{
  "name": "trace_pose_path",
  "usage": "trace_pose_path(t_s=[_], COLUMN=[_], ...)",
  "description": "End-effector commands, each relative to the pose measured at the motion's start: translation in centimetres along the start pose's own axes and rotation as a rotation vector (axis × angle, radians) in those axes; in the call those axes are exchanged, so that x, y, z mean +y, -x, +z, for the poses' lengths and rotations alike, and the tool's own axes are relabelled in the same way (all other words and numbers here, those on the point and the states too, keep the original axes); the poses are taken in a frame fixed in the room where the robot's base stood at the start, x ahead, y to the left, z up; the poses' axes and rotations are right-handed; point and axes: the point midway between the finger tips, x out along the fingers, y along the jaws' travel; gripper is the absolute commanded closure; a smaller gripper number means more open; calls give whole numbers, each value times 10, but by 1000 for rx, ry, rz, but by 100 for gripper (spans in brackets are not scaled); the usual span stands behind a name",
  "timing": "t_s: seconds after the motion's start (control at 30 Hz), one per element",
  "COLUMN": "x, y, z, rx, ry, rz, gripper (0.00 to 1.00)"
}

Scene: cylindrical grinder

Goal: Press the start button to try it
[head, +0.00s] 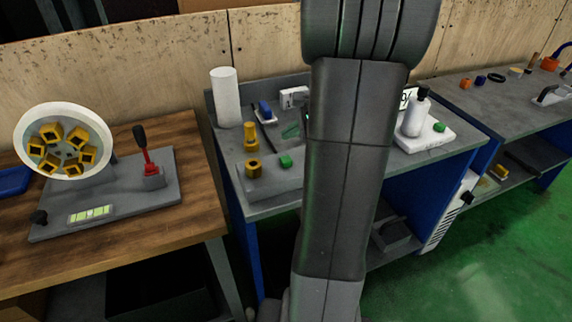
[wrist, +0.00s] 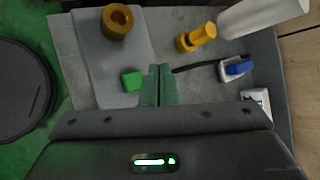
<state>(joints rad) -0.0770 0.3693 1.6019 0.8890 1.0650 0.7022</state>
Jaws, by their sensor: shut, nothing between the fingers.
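A small green button block (head: 285,161) sits on the grey base plate (head: 262,187) on the middle bench, near my arm. In the wrist view the green button (wrist: 131,80) lies just left of my gripper (wrist: 158,70), on the plate's near right edge. In the head view most of my gripper is hidden behind my arm. A second green button (head: 439,127) is on a white device at the bench's right.
A yellow ring-shaped part (wrist: 117,20) stands on the plate, with a yellow fitting (wrist: 195,37) beside it. A white cylinder (head: 225,97) and a blue-handled brush (head: 266,112) are behind. A white bottle (head: 415,114) stands right. A wooden table (head: 140,225) is left.

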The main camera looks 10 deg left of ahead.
Motion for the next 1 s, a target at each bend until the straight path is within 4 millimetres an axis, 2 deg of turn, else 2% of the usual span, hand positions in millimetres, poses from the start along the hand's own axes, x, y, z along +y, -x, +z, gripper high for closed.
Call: trace_pose_path(t_s=[0.03,0.1,0.33,1.0], x=[7,12,25,26], y=[-10,-17,-34,-36], z=[-7,-12,-24,-26], rx=[0,0,-1,0], ry=[-1,-1,0,1], rz=[0,0,1,0], gripper=[100,100,100,100])
